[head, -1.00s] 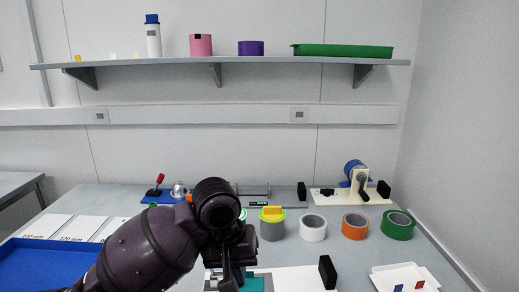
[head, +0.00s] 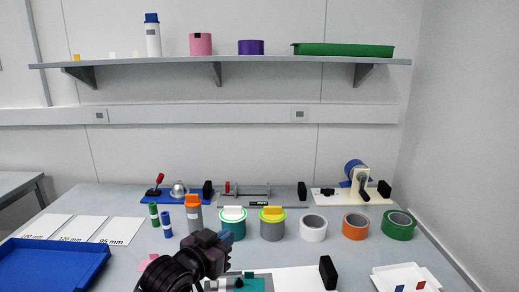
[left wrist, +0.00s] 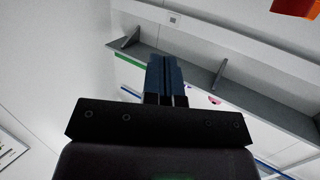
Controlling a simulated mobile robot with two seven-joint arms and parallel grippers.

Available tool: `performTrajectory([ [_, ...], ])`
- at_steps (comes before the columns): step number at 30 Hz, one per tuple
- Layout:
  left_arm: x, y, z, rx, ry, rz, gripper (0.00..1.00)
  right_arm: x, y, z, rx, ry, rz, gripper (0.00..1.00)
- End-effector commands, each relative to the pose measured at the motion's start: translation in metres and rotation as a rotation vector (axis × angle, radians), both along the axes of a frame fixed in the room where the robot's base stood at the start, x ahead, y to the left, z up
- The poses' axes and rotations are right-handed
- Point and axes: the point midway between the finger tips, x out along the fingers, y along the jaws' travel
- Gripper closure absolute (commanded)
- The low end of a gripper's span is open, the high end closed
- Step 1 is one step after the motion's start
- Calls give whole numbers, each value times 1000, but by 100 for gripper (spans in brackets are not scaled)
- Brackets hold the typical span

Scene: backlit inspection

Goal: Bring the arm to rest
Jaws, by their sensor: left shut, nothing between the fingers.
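My left arm comes in at the bottom of the head view, with its dark wrist low over the near part of the table (head: 330,228). My left gripper (head: 226,237) is just in front of the teal roll (head: 232,229) in the picture; the depth between them is hard to judge. In the left wrist view the blue fingers (left wrist: 166,78) are together with nothing between them. That view looks toward the wall and the shelf (left wrist: 200,70). My right gripper is not in view.
Tape rolls in white (head: 313,229), orange (head: 355,227) and green (head: 398,226) stand at right. A blue tray (head: 52,264) lies at left and a white tray (head: 405,278) at front right. An orange-topped grey cylinder (head: 194,217) and small green and blue cylinders stand left of the gripper.

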Motion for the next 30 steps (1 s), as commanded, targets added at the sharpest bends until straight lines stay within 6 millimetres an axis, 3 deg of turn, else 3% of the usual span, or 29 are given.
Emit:
performTrajectory([
  [1, -7, 13, -16, 5, -15, 31, 100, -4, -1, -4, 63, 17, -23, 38],
  [8, -43, 69, -77, 61, -71, 168, 100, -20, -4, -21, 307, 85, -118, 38],
  [14, -92, 115, -137, 109, -20, 282, 100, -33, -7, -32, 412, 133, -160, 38],
  [20, -158, 157, -202, 149, 119, 388, 100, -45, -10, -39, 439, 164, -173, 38],
  [24, -213, 179, -243, 164, 241, 449, 100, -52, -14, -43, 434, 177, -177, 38],
  [30, -275, 193, -280, 178, 370, 495, 100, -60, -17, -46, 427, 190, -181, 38],
])
